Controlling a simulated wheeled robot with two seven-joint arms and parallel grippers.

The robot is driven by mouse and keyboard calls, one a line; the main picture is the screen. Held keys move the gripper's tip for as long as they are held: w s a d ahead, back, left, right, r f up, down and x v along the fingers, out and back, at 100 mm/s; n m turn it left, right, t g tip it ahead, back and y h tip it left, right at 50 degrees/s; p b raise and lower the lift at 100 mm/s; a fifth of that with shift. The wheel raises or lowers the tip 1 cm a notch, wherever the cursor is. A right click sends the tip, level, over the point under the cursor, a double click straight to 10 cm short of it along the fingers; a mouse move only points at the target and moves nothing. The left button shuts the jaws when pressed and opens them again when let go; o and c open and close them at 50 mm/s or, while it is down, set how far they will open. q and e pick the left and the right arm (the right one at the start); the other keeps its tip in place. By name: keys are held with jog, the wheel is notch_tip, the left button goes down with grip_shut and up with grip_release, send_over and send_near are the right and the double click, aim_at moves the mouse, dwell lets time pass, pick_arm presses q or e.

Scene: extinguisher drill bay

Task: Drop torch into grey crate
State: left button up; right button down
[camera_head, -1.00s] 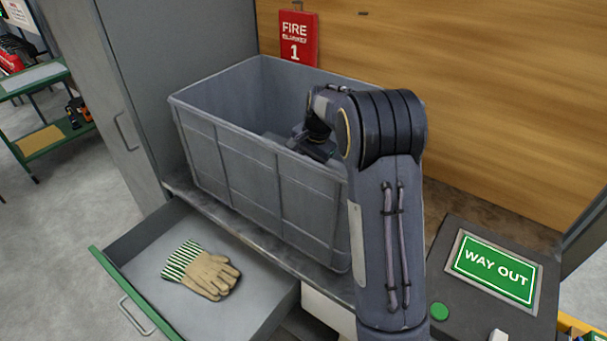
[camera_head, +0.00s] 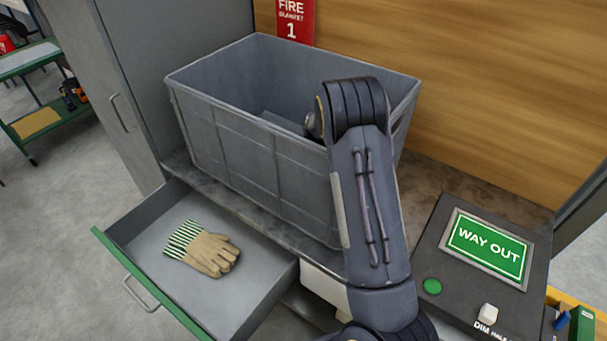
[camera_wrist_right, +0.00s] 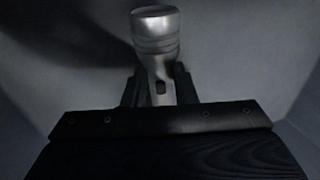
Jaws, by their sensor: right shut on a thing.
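The grey crate (camera_head: 262,157) stands on a worn shelf against the wooden wall. My right arm reaches over its front right rim, and the hand is down inside, hidden by the arm and the crate wall in the head view. In the right wrist view my right gripper (camera_wrist_right: 160,92) is shut on the torch (camera_wrist_right: 157,45), a silver metal cylinder with a wider ringed head. Smooth grey crate surfaces surround it. How far the torch is from the crate floor I cannot tell. My left gripper is not in view.
An open drawer (camera_head: 150,262) with striped work gloves (camera_head: 203,248) juts out below the crate. A dark box with a green WAY OUT sign (camera_head: 487,248) stands at the right. A grey cabinet (camera_head: 180,60) borders the crate's left.

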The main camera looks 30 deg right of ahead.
jog(key=shift+f+b, duration=0.55)
jog(key=shift+f, duration=0.05)
jog(key=c, duration=1.2)
grip_release()
jog(key=shift+o, duration=0.2)
jog(key=shift+r+p, duration=0.8)
jog(key=shift+r, duration=0.1)
jog(key=b+v, duration=0.2)
jog(key=v, duration=0.9)
jog(key=shift+r, duration=0.2)
jog(key=shift+d, duration=0.1)
